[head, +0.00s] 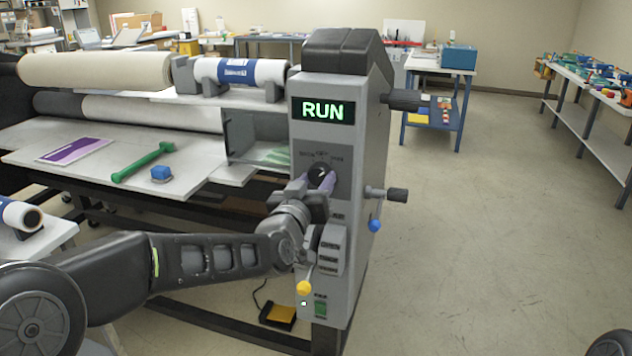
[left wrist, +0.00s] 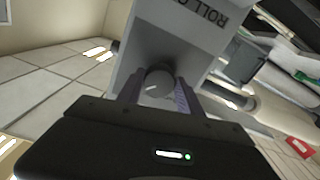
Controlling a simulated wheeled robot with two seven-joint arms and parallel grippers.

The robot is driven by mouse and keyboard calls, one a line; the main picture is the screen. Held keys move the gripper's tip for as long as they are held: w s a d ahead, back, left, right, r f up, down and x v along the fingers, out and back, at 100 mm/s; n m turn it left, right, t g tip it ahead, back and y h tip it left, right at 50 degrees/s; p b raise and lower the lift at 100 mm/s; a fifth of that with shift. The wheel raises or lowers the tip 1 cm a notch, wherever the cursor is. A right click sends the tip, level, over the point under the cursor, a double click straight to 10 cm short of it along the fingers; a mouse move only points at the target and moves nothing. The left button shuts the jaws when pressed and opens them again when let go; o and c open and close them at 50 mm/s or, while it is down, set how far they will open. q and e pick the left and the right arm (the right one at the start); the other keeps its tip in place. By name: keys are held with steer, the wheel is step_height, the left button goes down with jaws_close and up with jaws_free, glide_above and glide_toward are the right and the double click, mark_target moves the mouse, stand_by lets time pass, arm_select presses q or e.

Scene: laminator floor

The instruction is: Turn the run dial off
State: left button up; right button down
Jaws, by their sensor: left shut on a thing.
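The run dial (head: 321,170) is a dark round knob with a light pointer mark on the grey front of the laminator's end housing (head: 368,150). Above it a display (head: 323,110) reads RUN in green letters. My left gripper (head: 318,184) is at the dial, its purple-grey fingers on either side of the knob. In the left wrist view the dial (left wrist: 158,82) sits between the two fingertips (left wrist: 158,90), and the gripper is shut on it. The labels around the dial are too small to read and partly hidden. My right gripper is not in view.
A crank handle (head: 398,195) and a blue-knobbed lever (head: 375,224) stick out to the right of the housing. A yellow-knobbed lever (head: 303,288) hangs below my wrist. A green tool (head: 142,162) and blue block (head: 161,173) lie on the laminator bed. The floor at right is clear.

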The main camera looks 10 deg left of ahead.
arm_select(q)
steer(key=c, duration=0.6)
steer(key=shift+f+n+b, duration=0.2)
steer(key=shift+n+b, duration=0.4)
steer(key=shift+b, duration=0.5)
steer(key=n+b, duration=0.3)
steer(key=b, duration=0.1)
steer(key=shift+n+b, duration=0.3)
steer(key=shift+r+n+b, duration=0.1)
steer(key=shift+n+b, duration=0.8)
steer(key=shift+n, duration=0.3)
steer(key=shift+d+r+n+b, duration=0.1)
steer(key=shift+r+n+b, duration=0.1)
steer(key=shift+n+b, duration=0.45)
steer(key=shift+n, duration=0.25)
